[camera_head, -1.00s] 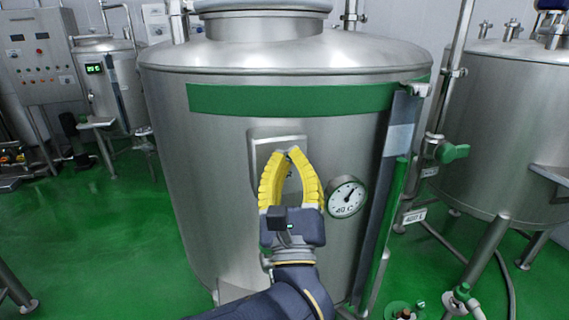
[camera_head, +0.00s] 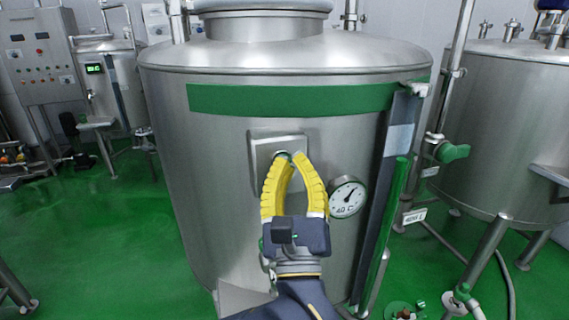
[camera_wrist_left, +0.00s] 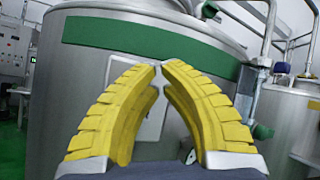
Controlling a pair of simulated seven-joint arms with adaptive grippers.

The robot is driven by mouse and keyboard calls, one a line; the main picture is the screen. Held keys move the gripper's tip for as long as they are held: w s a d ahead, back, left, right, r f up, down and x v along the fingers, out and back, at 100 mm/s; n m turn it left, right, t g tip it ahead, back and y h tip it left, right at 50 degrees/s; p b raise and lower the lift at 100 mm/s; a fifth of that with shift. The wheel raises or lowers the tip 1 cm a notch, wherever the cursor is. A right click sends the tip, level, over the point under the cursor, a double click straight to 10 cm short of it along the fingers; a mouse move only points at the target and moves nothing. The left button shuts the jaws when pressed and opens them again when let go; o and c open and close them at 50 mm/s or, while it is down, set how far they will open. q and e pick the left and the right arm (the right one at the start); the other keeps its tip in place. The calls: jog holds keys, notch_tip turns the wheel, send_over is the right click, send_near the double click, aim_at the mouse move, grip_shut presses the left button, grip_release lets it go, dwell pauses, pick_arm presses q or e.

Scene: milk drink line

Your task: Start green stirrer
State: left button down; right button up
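The large steel tank with the green band (camera_head: 290,99) fills the middle of the head view. A pale metal plate (camera_head: 264,150) is fixed on its front, and a small round green-edged part (camera_head: 282,153) shows there, mostly hidden by my fingertips. My left gripper (camera_head: 290,156) has yellow fingers with tips nearly together, in front of this plate. They look shut, with nothing seen between them. In the left wrist view the gripper (camera_wrist_left: 158,65) points at the tank and its plate (camera_wrist_left: 118,72). I cannot tell whether the tips touch the plate. My right gripper is not in view.
A round dial gauge (camera_head: 347,197) sits right of the plate. A green vertical tube (camera_head: 395,205) and a green-handled valve (camera_head: 452,152) stand further right. Another tank (camera_head: 510,130) is at the right, a control cabinet (camera_head: 38,60) at the far left. Green floor (camera_head: 110,230) is open at left.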

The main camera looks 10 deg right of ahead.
pick_arm(q)
jog(key=shift+s+d, duration=0.1)
jog(key=shift+s, duration=2.85)
